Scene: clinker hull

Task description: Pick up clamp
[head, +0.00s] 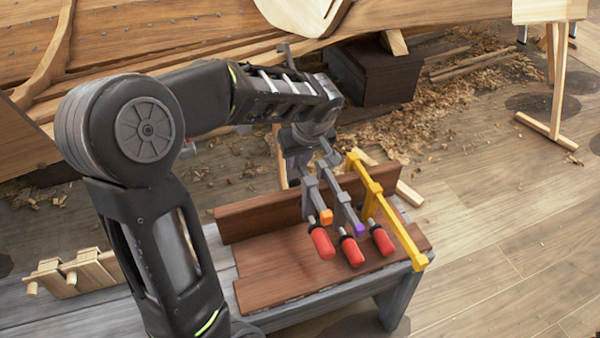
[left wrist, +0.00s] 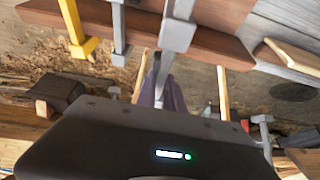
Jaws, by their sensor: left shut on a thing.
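Three bar clamps with red handles sit over the brown board on the bench in the head view. The left one is a grey clamp with an orange tip (head: 326,217), the middle one a grey clamp with a purple tip (head: 360,230), and the right one a yellow clamp (head: 386,208). My left gripper (head: 300,163) reaches down behind the board at the grey clamps' far ends. In the left wrist view, my left gripper (left wrist: 168,96) is shut on a grey clamp (left wrist: 178,35), seemingly the orange-tipped one. The fingertips are partly hidden. My right gripper is not in view.
The brown board (head: 262,216) has a raised back edge and lies on a grey bench (head: 345,292). Wooden pieces (head: 75,275) lie at the bench's left. The wooden hull (head: 180,30) is behind, with a dark box (head: 375,72) and shavings.

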